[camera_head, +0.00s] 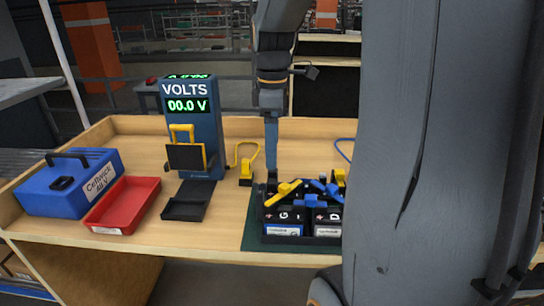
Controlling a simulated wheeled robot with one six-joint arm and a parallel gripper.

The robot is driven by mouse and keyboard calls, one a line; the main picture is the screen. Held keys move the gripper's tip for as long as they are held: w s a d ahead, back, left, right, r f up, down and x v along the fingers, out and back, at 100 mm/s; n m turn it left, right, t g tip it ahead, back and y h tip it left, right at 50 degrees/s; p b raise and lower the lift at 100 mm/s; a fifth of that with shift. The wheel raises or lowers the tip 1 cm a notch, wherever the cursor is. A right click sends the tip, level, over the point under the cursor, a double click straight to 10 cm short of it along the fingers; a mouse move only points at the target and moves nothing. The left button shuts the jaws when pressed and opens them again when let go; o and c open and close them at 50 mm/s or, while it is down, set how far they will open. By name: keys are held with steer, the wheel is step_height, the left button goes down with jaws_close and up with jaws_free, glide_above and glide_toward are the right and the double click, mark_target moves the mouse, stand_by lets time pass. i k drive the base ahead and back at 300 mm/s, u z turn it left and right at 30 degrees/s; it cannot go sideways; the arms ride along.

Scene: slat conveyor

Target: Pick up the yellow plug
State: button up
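A yellow plug (246,173) stands on the wooden table right of the voltmeter, with a yellow cable looping up behind it. My gripper (271,172) points straight down just right of this plug, over the back of the black battery tray. It is seen edge-on, so its finger gap does not show. A second yellow piece (340,178) shows behind the batteries, partly hidden, and I cannot tell if it is also a plug. A yellow bar (284,192) lies slanted across the battery marked G (284,216).
The blue voltmeter (205,135) reads 00.0 V. A small black tray (184,209) lies before it. A red tray (123,203) and blue case (70,182) stand at left. A battery marked D (327,220) is at right. My grey column hides the table's right side.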

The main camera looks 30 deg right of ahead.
mark_target(246, 172)
steer(key=k, duration=1)
